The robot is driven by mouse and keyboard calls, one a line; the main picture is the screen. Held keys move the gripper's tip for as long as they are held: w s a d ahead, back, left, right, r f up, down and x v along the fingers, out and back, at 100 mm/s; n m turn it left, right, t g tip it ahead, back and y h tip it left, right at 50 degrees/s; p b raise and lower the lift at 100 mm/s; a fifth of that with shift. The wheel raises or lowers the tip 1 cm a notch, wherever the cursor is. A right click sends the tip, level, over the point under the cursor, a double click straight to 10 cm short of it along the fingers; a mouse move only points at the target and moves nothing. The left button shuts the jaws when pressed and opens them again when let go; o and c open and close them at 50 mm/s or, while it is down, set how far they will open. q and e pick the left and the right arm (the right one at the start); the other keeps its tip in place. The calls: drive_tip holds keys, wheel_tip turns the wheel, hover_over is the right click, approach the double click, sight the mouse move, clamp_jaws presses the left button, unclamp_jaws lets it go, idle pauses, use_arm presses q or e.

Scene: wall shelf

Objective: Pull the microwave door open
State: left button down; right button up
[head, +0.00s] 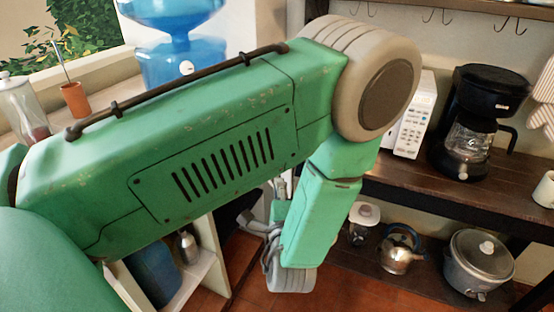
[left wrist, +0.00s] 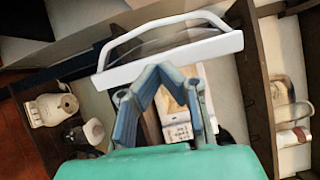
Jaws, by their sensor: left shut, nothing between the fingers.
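The white microwave (head: 412,120) sits on the dark counter in the head view, mostly behind my left arm; only its keypad side shows. In the left wrist view its keypad (left wrist: 178,132) shows between my fingers. The white-framed microwave door (left wrist: 222,47) with its curved handle (left wrist: 165,25) stands away from the body and looks swung open. My left gripper (left wrist: 160,72) is shut and empty, its fingertips close to the door's lower edge in that view. I cannot tell whether they touch it. My right gripper is not in view.
A black coffee maker (head: 478,120) stands right of the microwave. A kettle (head: 400,250) and a pot (head: 478,265) are on the lower shelf (head: 345,262). A blue water dispenser (head: 180,60) stands behind my left arm. A cup (head: 545,190) is at the right edge.

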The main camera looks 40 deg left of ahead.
use_arm(q)
drive_tip(key=p+x, duration=0.1)
drive_tip(key=x, duration=0.9)
drive_tip(key=shift+a, duration=0.1)
